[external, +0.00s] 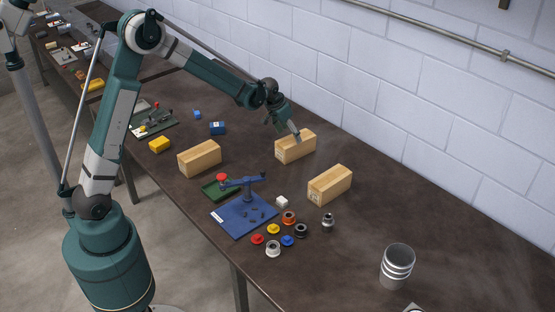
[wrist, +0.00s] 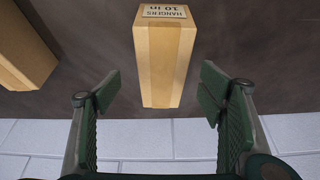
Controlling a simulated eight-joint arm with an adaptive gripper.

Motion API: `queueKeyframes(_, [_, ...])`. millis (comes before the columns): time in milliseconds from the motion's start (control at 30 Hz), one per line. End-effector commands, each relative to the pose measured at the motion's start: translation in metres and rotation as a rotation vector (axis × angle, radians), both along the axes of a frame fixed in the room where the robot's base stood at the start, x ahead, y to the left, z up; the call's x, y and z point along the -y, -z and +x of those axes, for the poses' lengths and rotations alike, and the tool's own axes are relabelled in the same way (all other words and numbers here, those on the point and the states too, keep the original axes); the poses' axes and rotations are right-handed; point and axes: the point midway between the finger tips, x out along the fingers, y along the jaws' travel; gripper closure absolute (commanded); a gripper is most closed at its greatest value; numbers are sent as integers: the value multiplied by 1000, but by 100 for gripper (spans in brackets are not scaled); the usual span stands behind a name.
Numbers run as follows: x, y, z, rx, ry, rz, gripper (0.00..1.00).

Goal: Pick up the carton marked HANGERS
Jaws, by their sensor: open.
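The carton marked HANGERS (wrist: 165,55) is a tan box with a tape strip along its top. Its label reads "HANGERS 10 in" and appears upside down at the top of the wrist view. In the external view the carton under my gripper (external: 290,153) stands on the dark bench near the wall. My gripper (wrist: 160,92) is open, its green fingers left and right of the carton's near end in the wrist view, with nothing between them clearly held. In the external view my gripper (external: 296,135) is just above the carton, partly covering it. Contact cannot be told.
Two similar cartons stand nearby, one at the right (external: 330,185) and one at the left (external: 199,158). A blue fixture plate (external: 232,222), several coloured round parts and a ribbed metal duct (external: 397,266) are on the bench. A block wall (external: 420,100) runs behind.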

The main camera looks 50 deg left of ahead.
Motion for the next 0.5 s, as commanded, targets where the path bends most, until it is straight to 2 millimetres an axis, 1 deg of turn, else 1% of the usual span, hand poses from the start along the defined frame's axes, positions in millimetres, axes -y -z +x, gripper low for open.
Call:
queueKeyframes(33, [0, 4, 4, -2, 0, 0, 31])
queueKeyframes(200, [0, 13, 10, -5, 2, 0, 31])
queueKeyframes(500, [0, 14, 11, -6, 3, -1, 31])
